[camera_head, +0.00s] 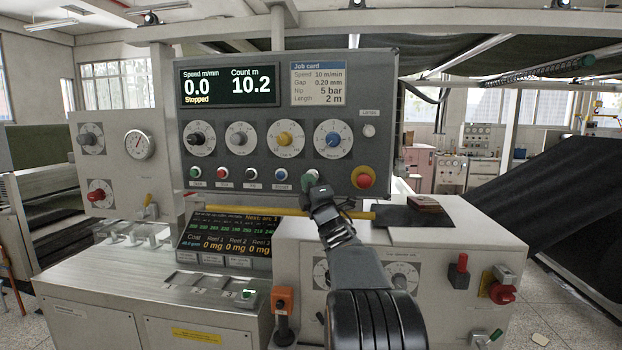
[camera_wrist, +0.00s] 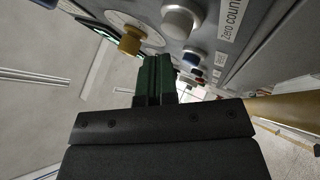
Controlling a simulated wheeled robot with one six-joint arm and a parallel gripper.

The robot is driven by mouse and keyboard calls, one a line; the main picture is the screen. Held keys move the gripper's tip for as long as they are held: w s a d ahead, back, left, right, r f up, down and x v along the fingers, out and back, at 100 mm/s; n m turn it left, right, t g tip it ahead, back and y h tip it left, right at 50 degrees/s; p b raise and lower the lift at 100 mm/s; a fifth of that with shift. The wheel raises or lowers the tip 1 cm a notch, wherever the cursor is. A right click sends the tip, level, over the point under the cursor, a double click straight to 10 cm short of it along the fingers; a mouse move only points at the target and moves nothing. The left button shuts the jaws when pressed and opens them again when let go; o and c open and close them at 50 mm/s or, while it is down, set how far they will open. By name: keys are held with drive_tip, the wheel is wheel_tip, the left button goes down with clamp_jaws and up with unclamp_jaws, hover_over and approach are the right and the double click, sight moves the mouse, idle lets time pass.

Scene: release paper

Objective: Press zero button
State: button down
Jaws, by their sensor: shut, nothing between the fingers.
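The control panel (camera_head: 270,120) stands upright ahead of me, its display (camera_head: 229,85) reading speed 0.0, Stopped, and count 10.2 m. A pale round button (camera_wrist: 180,18) beside a label (camera_wrist: 231,25) starting "Zero coun" is near the top of the wrist view. In the head view, my gripper (camera_head: 311,180) covers most of the right end of the button row, where this button appears to be. My gripper's green fingers (camera_wrist: 157,75) are shut together, empty, and close to the panel face. I cannot tell whether they touch the button.
The button row also has green (camera_head: 195,172), red (camera_head: 222,173) and blue (camera_head: 281,174) buttons. A yellow-and-red emergency stop (camera_head: 363,180) is to the right. A yellow knob (camera_head: 284,139) is above. A yellow bar (camera_head: 250,210) runs below the panel.

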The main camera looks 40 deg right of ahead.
drive_tip(key=shift+d, duration=0.1)
idle(0.6)
drive_tip(key=shift+w+d, duration=0.2)
drive_tip(key=shift+w, duration=0.1)
drive_tip(key=shift+w+d, duration=0.3)
idle(0.9)
drive_tip(key=shift+s+a+f+b, duration=0.1)
drive_tip(key=shift+b, duration=0.4)
drive_tip(key=shift+s+a+b, duration=0.5)
drive_tip(key=shift+b, duration=0.4)
